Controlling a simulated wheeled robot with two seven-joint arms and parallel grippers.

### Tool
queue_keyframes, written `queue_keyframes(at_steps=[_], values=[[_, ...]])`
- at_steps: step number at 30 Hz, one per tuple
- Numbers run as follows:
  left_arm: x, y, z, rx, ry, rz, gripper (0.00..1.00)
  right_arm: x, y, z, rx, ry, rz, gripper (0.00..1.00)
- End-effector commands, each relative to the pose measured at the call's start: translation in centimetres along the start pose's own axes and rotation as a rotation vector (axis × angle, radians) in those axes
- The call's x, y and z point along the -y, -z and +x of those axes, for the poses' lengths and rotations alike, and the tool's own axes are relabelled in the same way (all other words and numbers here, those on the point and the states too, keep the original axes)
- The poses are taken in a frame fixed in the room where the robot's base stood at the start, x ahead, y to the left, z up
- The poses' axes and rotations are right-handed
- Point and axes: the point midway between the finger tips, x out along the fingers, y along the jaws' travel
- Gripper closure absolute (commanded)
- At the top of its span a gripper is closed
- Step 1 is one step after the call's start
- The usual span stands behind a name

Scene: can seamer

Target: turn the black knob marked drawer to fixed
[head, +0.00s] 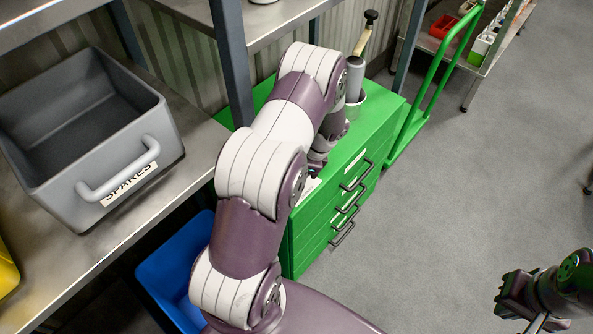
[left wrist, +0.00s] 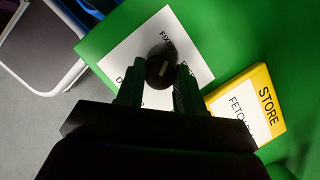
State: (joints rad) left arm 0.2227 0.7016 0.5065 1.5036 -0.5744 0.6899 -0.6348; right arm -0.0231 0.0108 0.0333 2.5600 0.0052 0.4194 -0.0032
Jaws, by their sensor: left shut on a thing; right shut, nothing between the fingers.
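The black knob (left wrist: 161,67) stands on a white label plate (left wrist: 196,50) on the green cabinet top, in the left wrist view. A pale mark shows on its face; I cannot tell its exact setting. The word FIXED is printed beyond the knob, and a word starting with D is partly hidden by a finger. My left gripper (left wrist: 157,80) is shut on the knob, one finger on each side. In the head view my left arm hides the knob. My right gripper (head: 513,301) is shut and empty over the floor at lower right.
A yellow block (left wrist: 262,88) marked STORE and FETCH sits beside the plate. The green drawer cabinet (head: 308,241) also carries a metal cup (head: 356,108) with a tool. A grey SPARES bin (head: 160,110) is on the left shelf, a blue bin (head: 172,278) below.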

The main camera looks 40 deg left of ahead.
Motion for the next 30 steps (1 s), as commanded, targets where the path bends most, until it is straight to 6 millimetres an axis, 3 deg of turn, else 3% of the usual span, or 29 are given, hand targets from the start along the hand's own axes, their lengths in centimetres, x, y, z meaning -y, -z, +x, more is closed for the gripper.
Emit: queue_keyframes(at_steps=[20,21,22,30], values=[[0.11,0.02,-0.07,-0.001,-0.018,-0.050,0.94,0.00,0.04,-0.30,0.000,0.000,0.000,1.00],[0.11,0.02,-0.07,-0.001,-0.018,-0.050,0.50,0.00,0.04,-0.30,0.000,0.000,0.000,1.00],[0.11,0.02,-0.07,-0.001,-0.018,-0.049,0.41,0.00,0.04,-0.30,0.000,0.000,0.000,1.00],[0.07,0.01,-0.06,-0.001,-0.018,-0.048,0.38,0.00,0.04,-0.31,0.000,0.000,0.000,1.00]])
